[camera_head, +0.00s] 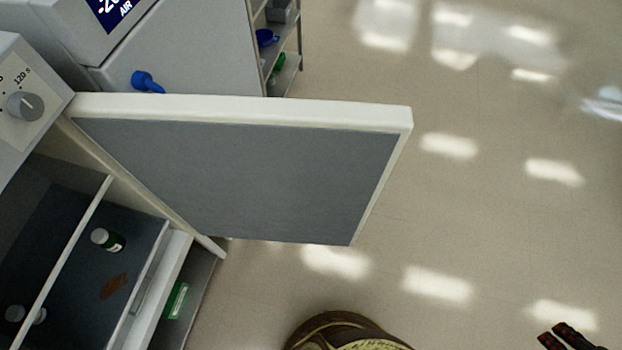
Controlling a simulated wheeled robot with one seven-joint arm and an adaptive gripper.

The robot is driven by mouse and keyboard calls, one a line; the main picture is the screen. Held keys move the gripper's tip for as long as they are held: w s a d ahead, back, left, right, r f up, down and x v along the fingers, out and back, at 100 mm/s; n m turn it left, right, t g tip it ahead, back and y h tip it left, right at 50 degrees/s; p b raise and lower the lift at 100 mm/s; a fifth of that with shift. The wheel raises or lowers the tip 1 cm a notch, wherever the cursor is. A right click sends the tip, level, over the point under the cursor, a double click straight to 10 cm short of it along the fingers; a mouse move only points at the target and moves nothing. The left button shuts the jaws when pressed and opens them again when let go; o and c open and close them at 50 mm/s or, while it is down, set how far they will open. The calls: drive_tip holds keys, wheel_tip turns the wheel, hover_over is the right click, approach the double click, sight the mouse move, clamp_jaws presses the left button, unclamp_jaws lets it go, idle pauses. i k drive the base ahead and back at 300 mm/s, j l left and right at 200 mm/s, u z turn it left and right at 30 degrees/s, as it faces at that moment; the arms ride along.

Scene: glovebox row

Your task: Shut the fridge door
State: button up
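The fridge door (240,180) stands wide open, swung out to the right from the fridge at the left. It has a pale rim and a grey inner panel. My gripper (562,338) shows only as dark reddish fingertips at the bottom right edge. It is well apart from the door, and I cannot tell whether it is open or shut.
A control panel with a grey knob (25,106) is at the upper left. Behind the door stand a grey cabinet (195,50) with a blue knob (146,82) and a shelf rack (288,68). The floor (500,220) right of the door is clear.

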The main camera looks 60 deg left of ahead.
sight(280, 170)
drive_tip(key=i+l, duration=0.15)
drive_tip(key=i, duration=0.25)
drive_tip(key=i+l+u, duration=0.15)
drive_tip(key=i, duration=0.3)
drive_tip(key=i+j+u, duration=0.15)
drive_tip(key=u, duration=0.3)
drive_tip(key=i+u, duration=0.65)
drive_tip(key=u, duration=0.25)
drive_tip(key=i+l+u, duration=0.15)
drive_tip(key=u, duration=0.3)
drive_tip(key=i+u, duration=0.2)
drive_tip(key=u, duration=0.3)
drive_tip(key=i+u, duration=0.15)
drive_tip(key=u, duration=0.3)
drive_tip(key=i+u, duration=0.2)
drive_tip(key=u, duration=0.3)
drive_tip(key=i+l+u, duration=0.1)
drive_tip(key=u, duration=0.35)
drive_tip(key=i+l+u, duration=0.15)
drive_tip(key=l+u, duration=0.15)
drive_tip(key=u, duration=0.2)
drive_tip(key=i+l+u, duration=0.15)
drive_tip(key=u, duration=0.25)
drive_tip(key=i+l+u, duration=0.1)
drive_tip(key=u, duration=0.3)
drive_tip(key=i+l+u, duration=0.1)
drive_tip(key=l+u, duration=0.5)
drive_tip(key=u, duration=0.2)
drive_tip(key=k+u, duration=0.15)
drive_tip(key=u, duration=0.15)
